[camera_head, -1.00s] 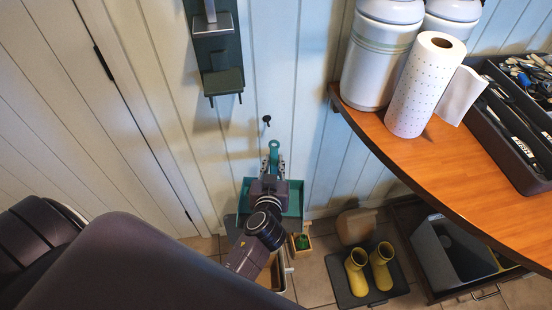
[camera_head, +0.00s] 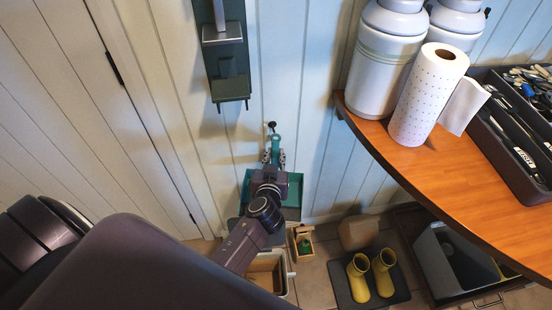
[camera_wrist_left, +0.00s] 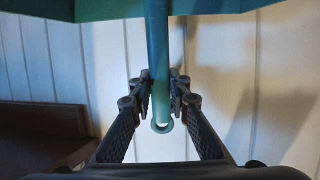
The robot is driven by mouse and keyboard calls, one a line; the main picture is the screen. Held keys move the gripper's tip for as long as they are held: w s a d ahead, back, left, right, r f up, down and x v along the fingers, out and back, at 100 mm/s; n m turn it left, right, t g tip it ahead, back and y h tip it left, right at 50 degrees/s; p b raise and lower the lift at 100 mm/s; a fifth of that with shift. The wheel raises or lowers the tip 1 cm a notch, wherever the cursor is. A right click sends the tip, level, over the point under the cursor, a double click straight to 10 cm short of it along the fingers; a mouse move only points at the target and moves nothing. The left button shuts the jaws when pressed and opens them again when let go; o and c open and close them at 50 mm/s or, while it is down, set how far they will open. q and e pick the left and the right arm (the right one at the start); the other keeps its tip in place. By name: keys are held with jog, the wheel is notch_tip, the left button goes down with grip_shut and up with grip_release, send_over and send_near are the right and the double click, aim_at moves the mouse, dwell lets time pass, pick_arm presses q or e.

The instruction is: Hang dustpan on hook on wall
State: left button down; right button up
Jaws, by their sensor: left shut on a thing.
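The teal dustpan (camera_head: 294,192) hangs handle-up near the wall, with its pan below my left gripper. My left gripper (camera_head: 273,160) is shut on its handle; the wrist view shows both fingers (camera_wrist_left: 160,90) on either side of the handle (camera_wrist_left: 157,45). The ring at the handle's end (camera_wrist_left: 162,125) sticks out past the fingers. The small dark hook (camera_head: 271,125) is on the wall, just above the ring in the head view. Ring and hook look very close or overlapping; I cannot tell whether the hook is through the ring. My right gripper is not in view.
A dark green wall-mounted holder (camera_head: 229,85) is above left of the hook. The wooden counter (camera_head: 440,160) with a paper towel roll (camera_head: 428,95) and canisters is at right. Yellow boots (camera_head: 358,277) on a mat and a bin (camera_head: 268,275) stand below.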

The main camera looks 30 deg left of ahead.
pick_arm(q)
jog(key=shift+w+a, duration=1)
jog(key=shift+w, duration=0.3)
jog(key=shift+w+a+f, duration=0.1)
jog(key=shift+w+f, duration=0.05)
jog(key=shift+f, duration=0.1)
jog(key=shift+w+a+f+b, duration=0.1)
jog(key=shift+w+a+b, duration=0.1)
jog(key=shift+w+b, duration=0.2)
